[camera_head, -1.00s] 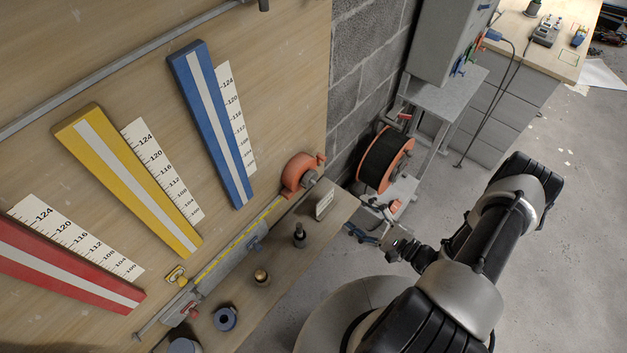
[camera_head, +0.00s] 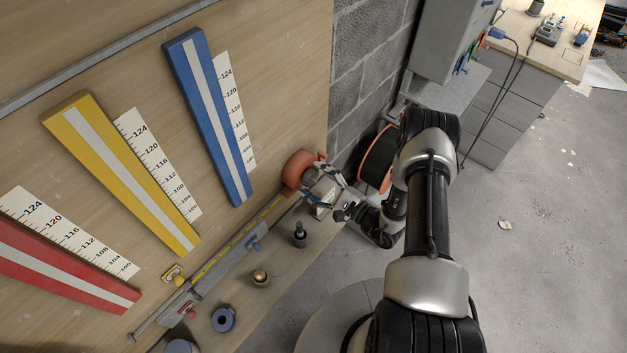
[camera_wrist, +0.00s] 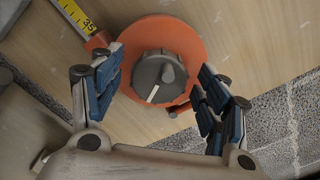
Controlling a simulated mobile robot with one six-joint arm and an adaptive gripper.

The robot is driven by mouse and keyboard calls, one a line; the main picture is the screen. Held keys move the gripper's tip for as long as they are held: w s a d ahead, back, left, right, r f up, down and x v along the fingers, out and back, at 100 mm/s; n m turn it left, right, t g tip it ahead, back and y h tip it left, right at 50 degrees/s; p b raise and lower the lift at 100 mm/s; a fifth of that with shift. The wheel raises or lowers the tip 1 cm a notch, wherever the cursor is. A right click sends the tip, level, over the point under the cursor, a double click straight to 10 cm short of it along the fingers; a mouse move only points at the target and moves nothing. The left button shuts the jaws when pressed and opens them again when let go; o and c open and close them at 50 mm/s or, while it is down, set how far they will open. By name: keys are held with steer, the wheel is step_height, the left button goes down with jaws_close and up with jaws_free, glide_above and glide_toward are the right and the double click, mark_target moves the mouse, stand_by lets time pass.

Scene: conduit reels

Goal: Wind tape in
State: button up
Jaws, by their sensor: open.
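The orange tape reel (camera_head: 297,171) is mounted on the wooden board at the right end of a yellow tape (camera_head: 215,262). In the wrist view the reel (camera_wrist: 185,40) shows face-on, with a grey knob (camera_wrist: 157,77) at its centre bearing a white mark and a round nub. The yellow tape (camera_wrist: 76,18) enters the reel at upper left and shows the figure 35. My gripper (camera_wrist: 160,98) is open, its two blue-padded fingers on either side of the knob and apart from it. In the head view my gripper (camera_head: 326,187) is just right of the reel and hides part of it.
A narrow wooden ledge (camera_head: 282,265) runs below the tape, with a dark post (camera_head: 300,236), a brass piece (camera_head: 260,277) and a blue ring (camera_head: 223,319). Red, yellow and blue sloped bars with scales fill the board. A block wall (camera_head: 364,75) stands right of it. Open floor lies right.

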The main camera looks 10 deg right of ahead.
steer(key=shift+w+a, duration=0.2)
steer(key=shift+w, duration=0.1)
steer(key=shift+c, duration=0.3)
steer(key=c, duration=1)
